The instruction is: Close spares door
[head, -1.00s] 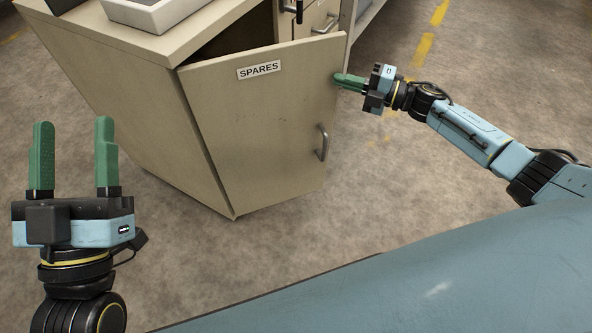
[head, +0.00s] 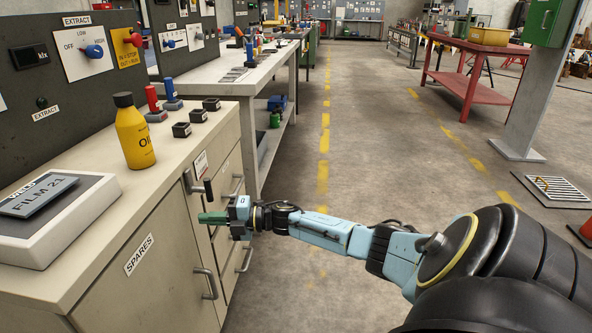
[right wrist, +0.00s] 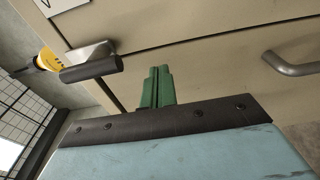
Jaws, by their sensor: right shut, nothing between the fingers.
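The spares door (head: 150,285), beige with a white SPARES label (head: 139,255), stands in the cabinet front in the head view. It looks flush or nearly flush with the front. Its metal bar handle (head: 208,284) is near its right edge. My right gripper (head: 200,217) is shut and empty, its green fingers pointing left at the upper right corner of the door, just below a black lever (head: 207,190). In the right wrist view the shut fingers (right wrist: 158,85) point at the beige front, and the lever (right wrist: 92,69) is beside them. Whether they touch is unclear. My left gripper is out of view.
Drawers (head: 232,235) are right of the door. The aisle floor (head: 370,150) is open; a red table (head: 470,80) stands farther right.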

